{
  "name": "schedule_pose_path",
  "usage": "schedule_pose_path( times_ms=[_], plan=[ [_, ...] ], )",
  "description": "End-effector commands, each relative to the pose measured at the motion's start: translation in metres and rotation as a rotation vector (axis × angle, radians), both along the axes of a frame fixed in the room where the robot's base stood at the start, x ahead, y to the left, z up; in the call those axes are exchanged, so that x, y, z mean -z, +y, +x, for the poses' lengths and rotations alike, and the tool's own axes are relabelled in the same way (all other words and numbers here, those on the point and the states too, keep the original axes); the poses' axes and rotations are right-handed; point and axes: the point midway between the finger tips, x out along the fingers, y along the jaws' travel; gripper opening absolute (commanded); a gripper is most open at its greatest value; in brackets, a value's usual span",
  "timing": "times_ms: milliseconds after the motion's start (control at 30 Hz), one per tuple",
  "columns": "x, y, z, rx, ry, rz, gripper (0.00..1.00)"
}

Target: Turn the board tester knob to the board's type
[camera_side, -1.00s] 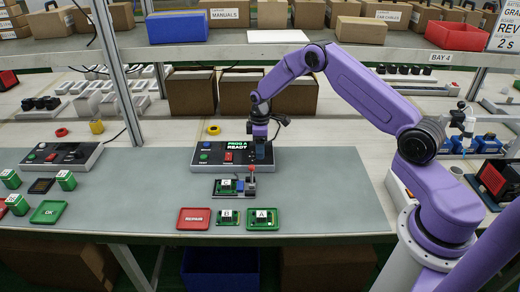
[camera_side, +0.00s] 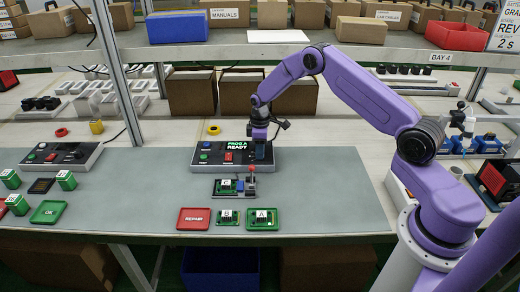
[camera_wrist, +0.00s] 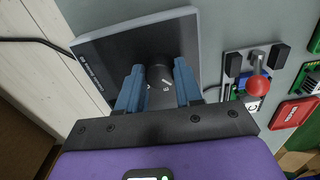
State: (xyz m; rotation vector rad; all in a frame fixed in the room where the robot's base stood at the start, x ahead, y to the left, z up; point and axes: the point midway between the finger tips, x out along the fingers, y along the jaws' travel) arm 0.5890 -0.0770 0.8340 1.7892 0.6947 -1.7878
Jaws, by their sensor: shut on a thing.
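The board tester (camera_side: 209,166) is a dark panel on the grey bench; its display (camera_side: 237,144) reads "PROG A READY". My gripper (camera_side: 261,152) points down at the panel's right end. In the wrist view its blue fingers (camera_wrist: 158,88) are shut on the dark tester knob (camera_wrist: 157,78), one on each side. Marks show on the panel near the knob; its pointer is hard to make out. A board labelled C (camera_side: 226,186) sits in the fixture in front of the tester, beside a red-ball lever (camera_side: 251,170).
Boards labelled B (camera_side: 228,217) and A (camera_side: 262,218) lie near the bench front, right of a red REPAIR tray (camera_side: 193,219). A green OK tray (camera_side: 48,212) and a second panel (camera_side: 60,156) are at left. The bench between is clear.

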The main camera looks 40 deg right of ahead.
Motion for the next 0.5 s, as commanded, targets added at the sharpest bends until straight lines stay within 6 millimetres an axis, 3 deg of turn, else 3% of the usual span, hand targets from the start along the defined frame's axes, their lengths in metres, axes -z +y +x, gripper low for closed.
schedule_pose_path(
  times_ms=[500],
  plan=[
    [-0.0003,0.0006,0.0,0.397,0.002,0.0,0.04]
  ],
)
